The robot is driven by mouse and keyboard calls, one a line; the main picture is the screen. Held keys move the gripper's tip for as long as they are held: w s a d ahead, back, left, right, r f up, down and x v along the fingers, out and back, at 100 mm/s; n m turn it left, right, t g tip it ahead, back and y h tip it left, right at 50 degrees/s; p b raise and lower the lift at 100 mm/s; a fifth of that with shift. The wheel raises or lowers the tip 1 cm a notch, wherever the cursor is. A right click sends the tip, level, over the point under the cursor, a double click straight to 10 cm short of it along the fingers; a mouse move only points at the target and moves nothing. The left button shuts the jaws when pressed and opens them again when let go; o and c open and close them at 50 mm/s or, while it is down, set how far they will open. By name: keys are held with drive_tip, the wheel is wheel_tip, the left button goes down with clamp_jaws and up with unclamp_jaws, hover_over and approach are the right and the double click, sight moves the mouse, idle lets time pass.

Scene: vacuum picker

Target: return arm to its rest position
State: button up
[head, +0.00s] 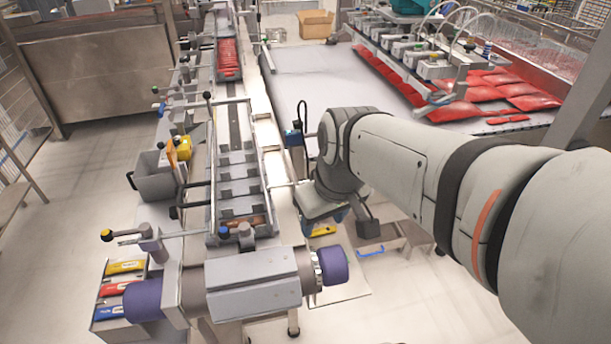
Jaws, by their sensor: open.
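My arm (400,160) reaches in from the right edge and bends down at its wrist near the middle of the view. My gripper (338,218) hangs below the wrist, pointing down, beside the right side of the conveyor line. It is open, and nothing shows held in it. The wrist hides part of the gripper, and its exact height above what lies below cannot be told. A yellow packet (322,230) lies just below the gripper, apart from it as far as I can see.
A roller unit (255,285) with purple ends stands in front. Coloured packets (122,288) lie at front left. Red pouches (485,92) lie on the belt behind my arm.

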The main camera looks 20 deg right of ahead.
drive_tip(key=m, duration=0.1)
drive_tip(key=s, duration=0.1)
drive_tip(key=s+d+f+m, duration=0.1)
drive_tip(key=shift+s+m+h, duration=0.25)
drive_tip(key=shift+m+h, duration=0.05)
drive_tip(key=shift+c, duration=0.3)
idle(1.3)
